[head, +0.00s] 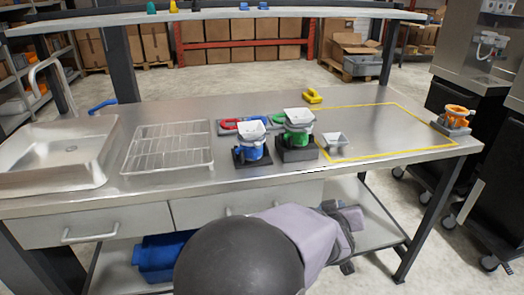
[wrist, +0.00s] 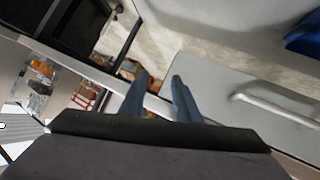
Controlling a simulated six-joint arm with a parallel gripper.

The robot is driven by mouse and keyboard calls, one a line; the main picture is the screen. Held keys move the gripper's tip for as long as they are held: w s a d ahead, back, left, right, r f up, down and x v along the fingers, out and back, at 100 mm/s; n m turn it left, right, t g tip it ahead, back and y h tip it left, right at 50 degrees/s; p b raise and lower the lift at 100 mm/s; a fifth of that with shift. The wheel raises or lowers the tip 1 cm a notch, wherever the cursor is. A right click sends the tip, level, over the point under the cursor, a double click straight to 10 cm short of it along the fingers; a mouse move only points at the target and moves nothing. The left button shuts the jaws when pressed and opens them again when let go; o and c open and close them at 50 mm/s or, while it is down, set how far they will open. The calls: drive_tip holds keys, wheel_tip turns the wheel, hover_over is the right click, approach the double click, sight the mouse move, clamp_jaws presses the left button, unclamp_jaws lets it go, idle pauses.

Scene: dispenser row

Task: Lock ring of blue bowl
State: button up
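The blue dispenser (head: 250,150) stands on a dark base on the table, with a white bowl (head: 251,130) on top. Its blue body shows below the bowl; a separate lock ring cannot be made out at this size. My gripper (head: 346,222) is low in front of the table's front edge, below the tabletop and well away from the blue dispenser. In the wrist view my gripper (wrist: 160,78) shows two bluish fingers apart with nothing between them. The blue dispenser cannot be made out in the wrist view.
A green dispenser (head: 298,136) stands close right of the blue one, with a small metal tray (head: 335,140) beside it. A wire rack (head: 168,150) and sink (head: 55,158) are left. An orange dispenser (head: 456,120) is far right. The yellow-outlined area (head: 400,146) is mostly clear.

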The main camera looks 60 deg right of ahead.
drive_tip(key=w+a+r+n+t, duration=0.1)
drive_tip(key=w+r+n+t, duration=0.1)
drive_tip(key=w+r+t, duration=0.4)
drive_tip(key=n+t+y, duration=0.1)
drive_tip(key=n+t, duration=0.1)
drive_tip(key=t, duration=0.3)
approach(259, 145)
drive_tip(key=shift+w+d+m, duration=0.25)
drive_tip(key=shift+m, duration=0.05)
drive_tip(key=shift+w, duration=0.1)
drive_tip(key=shift+x, duration=3.6)
clamp_jaws()
